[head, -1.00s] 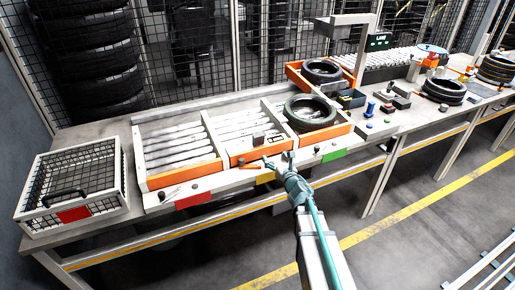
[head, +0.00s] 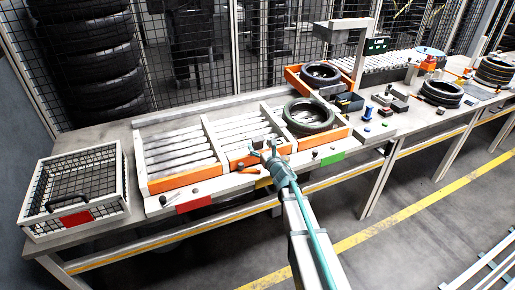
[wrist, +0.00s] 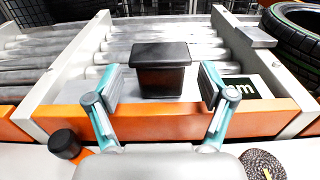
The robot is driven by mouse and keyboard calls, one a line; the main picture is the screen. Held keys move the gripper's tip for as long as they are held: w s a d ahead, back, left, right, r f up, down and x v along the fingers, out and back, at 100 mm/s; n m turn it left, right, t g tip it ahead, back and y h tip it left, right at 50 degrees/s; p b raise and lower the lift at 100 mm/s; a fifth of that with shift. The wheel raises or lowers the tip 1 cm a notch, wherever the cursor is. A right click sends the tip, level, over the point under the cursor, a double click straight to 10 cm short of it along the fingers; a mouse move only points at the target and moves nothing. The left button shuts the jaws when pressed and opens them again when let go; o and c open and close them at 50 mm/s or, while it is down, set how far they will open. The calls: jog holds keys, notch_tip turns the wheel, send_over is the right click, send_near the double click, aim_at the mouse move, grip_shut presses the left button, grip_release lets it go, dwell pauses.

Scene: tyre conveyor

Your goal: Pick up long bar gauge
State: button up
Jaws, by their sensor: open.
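In the wrist view, a black block with a wider flat top (wrist: 162,72) stands in the middle roller lane behind its orange front board. Beside it is a pale plate with a dark panel marked "mm" in green (wrist: 238,88). These look like parts of the long bar gauge; its full length is not clear. My gripper (wrist: 160,90) is open, with its teal-backed fingers left and right of the block and no visible contact. In the head view my gripper (head: 264,150) is over the front of the middle lane and partly hides the gauge.
A tyre (head: 309,114) lies in the lane to the right. The left lane (head: 180,148) has bare rollers. Low dividers and orange front boards bound the lanes. A black knob (wrist: 64,143) and a dark textured disc (wrist: 262,165) sit in front. A wire basket (head: 75,190) stands at left.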

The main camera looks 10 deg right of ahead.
jog(key=x, duration=0.3)
jog(key=shift+p, duration=0.4)
grip_shut()
jog(key=shift+r, duration=0.2)
